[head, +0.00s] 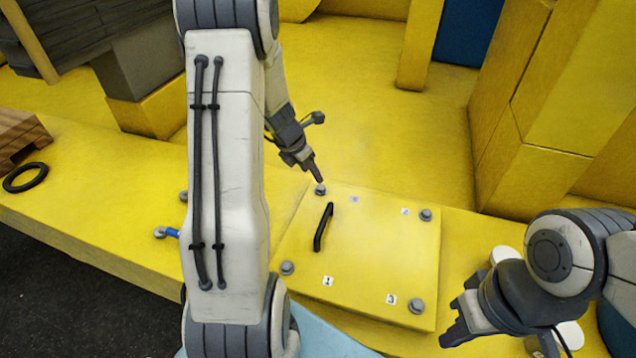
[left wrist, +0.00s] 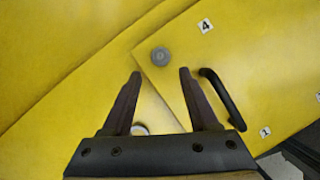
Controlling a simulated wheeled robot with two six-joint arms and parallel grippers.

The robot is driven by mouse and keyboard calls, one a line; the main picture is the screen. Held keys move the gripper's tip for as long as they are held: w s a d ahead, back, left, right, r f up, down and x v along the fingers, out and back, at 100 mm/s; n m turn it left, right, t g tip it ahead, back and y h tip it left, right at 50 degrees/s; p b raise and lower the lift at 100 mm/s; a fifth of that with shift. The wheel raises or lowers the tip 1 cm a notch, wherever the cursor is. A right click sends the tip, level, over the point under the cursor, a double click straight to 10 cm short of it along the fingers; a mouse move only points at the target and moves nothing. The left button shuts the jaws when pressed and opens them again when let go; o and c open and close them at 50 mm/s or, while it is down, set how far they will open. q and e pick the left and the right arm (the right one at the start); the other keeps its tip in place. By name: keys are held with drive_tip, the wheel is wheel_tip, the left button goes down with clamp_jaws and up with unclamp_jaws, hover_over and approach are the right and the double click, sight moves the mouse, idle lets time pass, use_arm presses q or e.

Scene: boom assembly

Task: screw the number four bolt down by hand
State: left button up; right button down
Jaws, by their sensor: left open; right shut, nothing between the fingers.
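The number four bolt (head: 320,189) is a grey round-headed bolt at the far left corner of the yellow panel (head: 375,275). It also shows in the left wrist view (left wrist: 160,56), beside the label 4 (left wrist: 205,26). My left gripper (left wrist: 160,73) is open, with the bolt head just beyond the gap between its fingertips. In the head view my left gripper (head: 316,176) points down close above the bolt; contact cannot be told. My right gripper (head: 458,322) is shut and empty, to the right of the panel's near corner.
A black handle (head: 323,227) stands up from the panel near the bolt. Other bolts sit at the near left (head: 287,268), near right (head: 417,306) and far right (head: 426,215) corners. A black ring (head: 25,178) lies at far left. The yellow floor beyond the panel is clear.

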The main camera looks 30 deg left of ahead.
sight(321, 187)
use_arm(q)
drive_tip(key=b+x, duration=0.1)
drive_tip(key=x, duration=0.6)
drive_tip(key=shift+w+f, duration=0.15)
drive_tip(key=shift+f, duration=0.05)
clamp_jaws()
